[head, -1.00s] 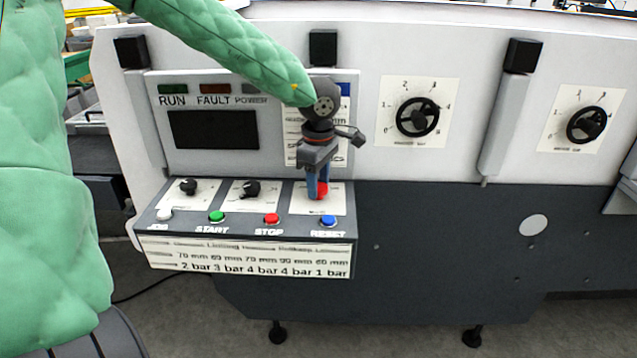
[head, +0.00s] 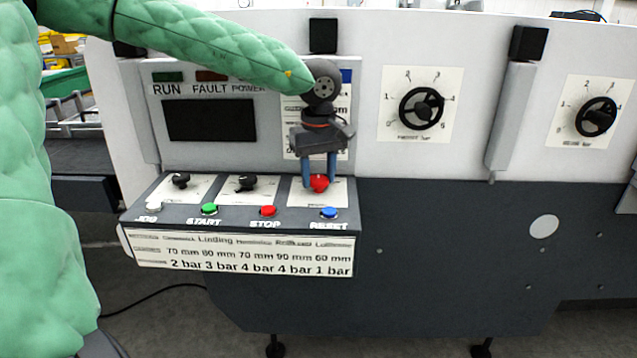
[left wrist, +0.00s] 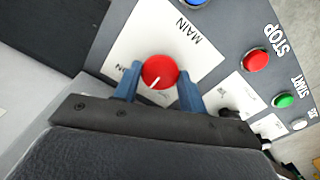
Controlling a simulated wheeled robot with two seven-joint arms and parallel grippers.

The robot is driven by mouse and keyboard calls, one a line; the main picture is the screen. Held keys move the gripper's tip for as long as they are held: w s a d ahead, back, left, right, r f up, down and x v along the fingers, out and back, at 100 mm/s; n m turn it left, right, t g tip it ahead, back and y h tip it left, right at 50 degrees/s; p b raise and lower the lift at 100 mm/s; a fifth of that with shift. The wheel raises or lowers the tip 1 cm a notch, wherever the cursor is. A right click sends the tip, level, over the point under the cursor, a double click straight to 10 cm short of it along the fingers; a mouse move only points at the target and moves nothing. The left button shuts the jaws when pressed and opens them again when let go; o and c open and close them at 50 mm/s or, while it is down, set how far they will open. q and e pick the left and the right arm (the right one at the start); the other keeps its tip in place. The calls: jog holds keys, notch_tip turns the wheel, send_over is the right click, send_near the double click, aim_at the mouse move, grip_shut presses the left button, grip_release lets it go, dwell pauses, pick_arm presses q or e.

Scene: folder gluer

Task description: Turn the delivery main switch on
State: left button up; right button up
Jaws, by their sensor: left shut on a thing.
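The main switch is a round red knob (head: 319,183) on a white plate at the right end of the sloped control panel (head: 140,216). In the left wrist view the red knob (left wrist: 159,72) carries a white pointer line, and its plate reads MAIN (left wrist: 178,27). The line points towards the lower left in that view. My left gripper (head: 319,180) comes down from above, with its blue fingers on both sides of the knob. In the left wrist view my left gripper (left wrist: 159,82) is shut on the knob. My right gripper is not in view.
Beside the knob sit a blue RESET button (head: 329,212), a red STOP button (head: 268,211) and a green START button (head: 209,209). Two black selectors (head: 245,183) (head: 181,180) are further left. A dark display (head: 210,120) stands behind, with pressure dials (head: 422,108) to the right.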

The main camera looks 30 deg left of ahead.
aim_at(318, 179)
pick_arm(q)
jog(key=m+b, duration=0.1)
jog(key=m, duration=0.2)
jog(key=shift+f+m+b, duration=0.1)
jog(key=shift+m+b, duration=0.3)
jog(key=m+b, duration=0.1)
jog(key=m, duration=0.4)
jog(key=shift+m, duration=0.3)
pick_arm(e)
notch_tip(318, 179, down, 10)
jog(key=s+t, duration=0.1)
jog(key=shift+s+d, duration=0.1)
pick_arm(q)
jog(key=o, duration=1)
jog(key=shift+c, duration=0.2)
notch_tip(318, 179, up, 8)
jog(key=shift+f+b, duration=0.1)
jog(key=shift+b, duration=0.2)
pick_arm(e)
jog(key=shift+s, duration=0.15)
